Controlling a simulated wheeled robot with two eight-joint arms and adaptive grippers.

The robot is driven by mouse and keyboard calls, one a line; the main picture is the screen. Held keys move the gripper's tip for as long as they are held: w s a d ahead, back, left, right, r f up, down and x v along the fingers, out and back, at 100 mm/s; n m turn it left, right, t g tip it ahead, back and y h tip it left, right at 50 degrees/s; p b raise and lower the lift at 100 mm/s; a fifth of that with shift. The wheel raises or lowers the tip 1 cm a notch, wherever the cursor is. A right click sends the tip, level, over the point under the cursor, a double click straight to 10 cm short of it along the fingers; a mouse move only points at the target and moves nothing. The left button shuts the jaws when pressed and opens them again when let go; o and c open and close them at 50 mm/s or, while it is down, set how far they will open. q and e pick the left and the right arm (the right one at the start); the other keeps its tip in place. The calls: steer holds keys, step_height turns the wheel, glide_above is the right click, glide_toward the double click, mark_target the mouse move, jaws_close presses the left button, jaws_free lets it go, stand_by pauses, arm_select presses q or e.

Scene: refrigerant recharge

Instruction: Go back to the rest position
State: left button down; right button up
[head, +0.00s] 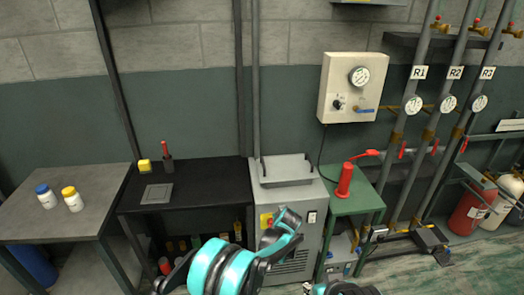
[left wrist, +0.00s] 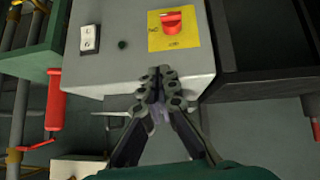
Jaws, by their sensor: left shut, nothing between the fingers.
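My left gripper (left wrist: 158,88) shows in the left wrist view with its two dark fingers together and nothing between them. Its tips overlap the edge of a grey machine (left wrist: 125,72); I cannot tell whether they touch it. In the head view my left arm's teal and black links rise from the bottom in front of the same grey machine (head: 308,240). The left gripper itself is not clear there. At the bottom edge, a small dark and teal part of an arm shows, but no right gripper fingers are in view.
Bottles (head: 70,198) stand on the left table; pipes (head: 420,120) are at right.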

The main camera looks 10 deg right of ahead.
arm_select(q)
steer(key=s+a+r+g, duration=0.1)
steer(key=s+a+r, duration=0.6)
steer(key=a+r, duration=0.35)
steer(key=s+a+r, duration=0.7)
steer(key=a+r, duration=0.2)
steer(key=a, duration=0.2)
steer(key=s+a+f, duration=0.1)
steer(key=s+a, duration=0.5)
steer(key=s, duration=0.6)
steer(key=s+a+f, duration=0.1)
steer(key=s+a, duration=0.4)
steer(key=s, duration=0.8)
steer(key=shift+s+a+m+g+y, duration=0.25)
steer(key=shift+a+m+g+y, duration=0.05)
steer(key=shift+a+m+g, duration=0.1)
arm_select(e)
steer(key=shift+c, duration=0.3)
